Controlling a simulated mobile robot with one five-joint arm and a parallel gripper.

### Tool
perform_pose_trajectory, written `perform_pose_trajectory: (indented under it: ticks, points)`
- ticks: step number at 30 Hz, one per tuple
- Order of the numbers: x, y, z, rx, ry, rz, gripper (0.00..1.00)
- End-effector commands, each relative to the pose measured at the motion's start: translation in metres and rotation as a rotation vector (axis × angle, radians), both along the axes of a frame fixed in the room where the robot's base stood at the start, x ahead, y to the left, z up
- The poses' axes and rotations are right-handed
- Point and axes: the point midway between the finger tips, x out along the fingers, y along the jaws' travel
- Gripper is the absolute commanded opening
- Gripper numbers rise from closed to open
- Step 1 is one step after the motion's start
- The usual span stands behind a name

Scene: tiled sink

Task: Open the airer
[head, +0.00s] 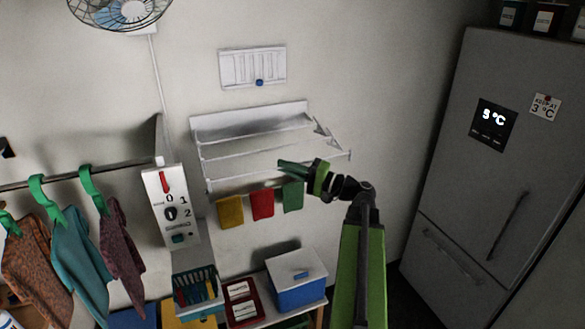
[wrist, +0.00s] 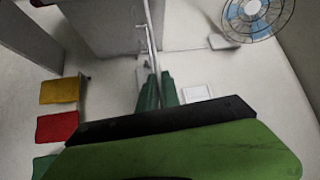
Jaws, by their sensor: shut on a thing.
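The airer (head: 258,118) is a white rack on the wall, with its bars standing out from the wall. Its front rail (head: 232,181) runs across at the height of my gripper. My gripper (head: 281,167) has green fingers and is shut on the front rail, near its middle. The exact contact is partly hidden by my fingers.
Yellow (head: 230,211), red (head: 262,204) and green (head: 292,197) cloths hang just below the airer. A white switch box (head: 170,207) and hanging clothes (head: 75,250) are left. A fridge (head: 480,170) stands right; a blue box (head: 298,292) is below.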

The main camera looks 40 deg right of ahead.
Motion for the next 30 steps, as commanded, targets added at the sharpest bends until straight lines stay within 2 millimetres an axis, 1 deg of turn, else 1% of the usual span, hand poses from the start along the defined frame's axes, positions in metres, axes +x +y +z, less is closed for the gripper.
perform_pose_trajectory:
  ticks: [1,8,9,13,23,26,29,30]
  points:
    - [-0.001,0.002,0.001,0.002,-0.003,0.007,0.00]
    - [-0.002,-0.001,0.001,0.002,-0.002,0.003,0.00]
    - [-0.002,-0.002,0.001,0.002,-0.002,0.003,0.12]
    - [-0.003,-0.004,0.001,0.001,-0.002,-0.002,0.29]
    - [-0.006,-0.007,0.000,0.002,-0.001,-0.007,0.29]
    - [-0.016,-0.013,-0.003,0.002,-0.001,-0.007,0.29]
    - [-0.037,-0.024,-0.007,0.002,-0.001,-0.010,0.29]
    - [-0.047,-0.030,-0.009,0.002,-0.001,-0.010,0.29]
